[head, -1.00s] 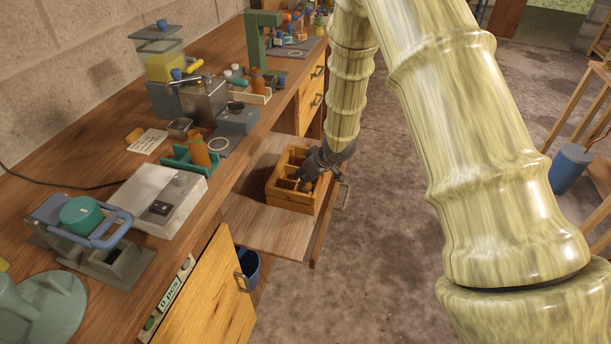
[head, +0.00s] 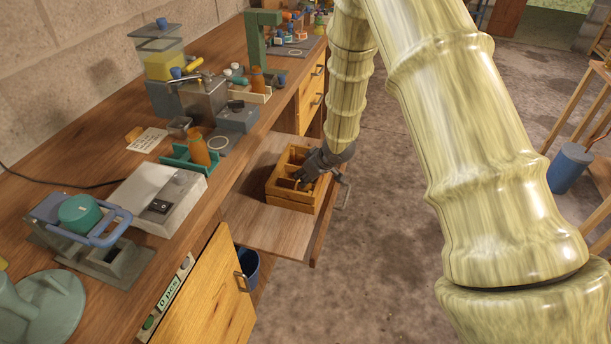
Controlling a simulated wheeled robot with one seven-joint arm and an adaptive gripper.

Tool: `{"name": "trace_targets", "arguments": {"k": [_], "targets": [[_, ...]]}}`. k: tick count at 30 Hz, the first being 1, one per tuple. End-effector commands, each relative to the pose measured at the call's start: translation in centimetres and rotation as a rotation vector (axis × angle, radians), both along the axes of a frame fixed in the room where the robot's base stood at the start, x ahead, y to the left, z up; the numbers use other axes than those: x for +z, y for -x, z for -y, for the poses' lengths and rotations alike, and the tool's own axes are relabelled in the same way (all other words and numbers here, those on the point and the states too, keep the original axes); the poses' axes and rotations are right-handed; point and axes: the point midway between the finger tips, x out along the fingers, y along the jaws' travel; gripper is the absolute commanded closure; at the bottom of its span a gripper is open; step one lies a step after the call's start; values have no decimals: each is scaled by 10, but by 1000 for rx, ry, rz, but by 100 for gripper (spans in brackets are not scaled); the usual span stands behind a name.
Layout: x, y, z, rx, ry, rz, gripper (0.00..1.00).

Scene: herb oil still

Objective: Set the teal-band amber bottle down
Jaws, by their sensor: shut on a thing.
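My gripper (head: 308,174) is at the end of my arm, over the open wooden crate (head: 288,203), which has divided compartments. It is tilted, with its fingertips pointing down and left at the compartments. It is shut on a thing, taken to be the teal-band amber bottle. That bottle is hidden by the fingers and crate walls, and I cannot make out its band or whether it touches the crate floor.
The crate stands on a pulled-out wooden board (head: 246,215) below the bench. An amber bottle (head: 199,148) stands at a teal tray (head: 176,160), and another amber bottle (head: 257,79) is at a cream tray (head: 259,97).

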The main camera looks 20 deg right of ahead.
Motion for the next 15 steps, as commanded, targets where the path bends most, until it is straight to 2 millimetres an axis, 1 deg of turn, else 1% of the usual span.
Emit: {"name": "trace_targets", "arguments": {"k": [7, 8, 9, 11, 12, 15], "targets": [[-4, 0, 0, 0, 0, 0, 100], [-4, 0, 0, 0, 0, 0, 70], [-3, 0, 0, 0, 0, 0, 62], [-4, 0, 0, 0, 0, 0, 51], [-4, 0, 0, 0, 0, 0, 48], [-4, 0, 0, 0, 0, 0, 48]]}}
